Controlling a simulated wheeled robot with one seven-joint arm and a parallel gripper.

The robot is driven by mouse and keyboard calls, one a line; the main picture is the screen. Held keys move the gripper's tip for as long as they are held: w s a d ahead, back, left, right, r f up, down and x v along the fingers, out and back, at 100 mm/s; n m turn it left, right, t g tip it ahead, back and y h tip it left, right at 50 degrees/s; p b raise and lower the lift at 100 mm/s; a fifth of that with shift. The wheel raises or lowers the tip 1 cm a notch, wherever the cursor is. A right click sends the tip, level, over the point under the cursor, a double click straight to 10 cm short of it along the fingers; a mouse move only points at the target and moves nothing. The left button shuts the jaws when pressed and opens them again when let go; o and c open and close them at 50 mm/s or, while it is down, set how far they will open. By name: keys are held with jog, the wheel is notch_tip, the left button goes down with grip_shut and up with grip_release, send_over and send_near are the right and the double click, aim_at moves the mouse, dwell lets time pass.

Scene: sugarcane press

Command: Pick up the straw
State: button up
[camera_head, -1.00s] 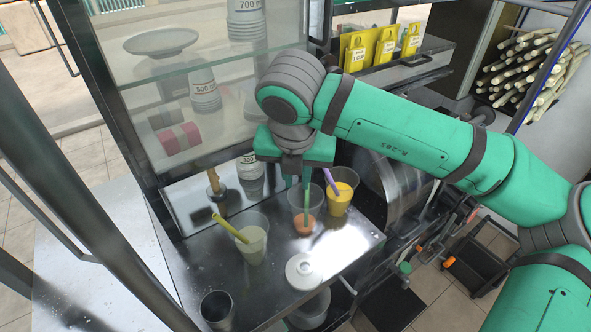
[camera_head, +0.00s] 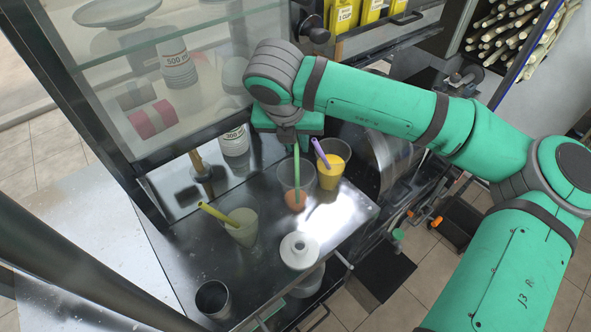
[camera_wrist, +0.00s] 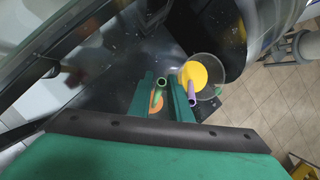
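A green straw (camera_head: 297,165) stands in a clear cup (camera_head: 284,176) with a little orange-red drink on the metal counter. My gripper (camera_wrist: 162,80) is over this cup, pointing down. In the wrist view its two green fingers are apart, with the green straw's open top (camera_wrist: 162,84) between them and gaps visible beside it. A purple straw (camera_head: 320,152) leans in a cup of yellow drink (camera_head: 332,177) just to the right; in the wrist view the purple straw (camera_wrist: 191,90) is just outside the right finger. A yellow-green straw (camera_head: 217,213) leans in a pale-drink cup (camera_head: 243,232) at left.
A white lid-like disc (camera_head: 299,251) and a dark metal cup (camera_head: 213,298) are near the counter's front. A glass cabinet (camera_head: 165,75) borders the counter behind and left. Press machinery (camera_head: 390,155) stands right of the cups.

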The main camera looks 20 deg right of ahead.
jog(key=x, duration=0.2)
jog(key=shift+w+a+f, duration=0.1)
jog(key=shift+f, duration=0.2)
jog(key=shift+d+f, duration=0.25)
jog(key=shift+f, duration=0.2)
grip_shut()
jog(key=shift+a, duration=0.1)
jog(key=shift+w+r, duration=0.1)
jog(key=shift+w, duration=0.05)
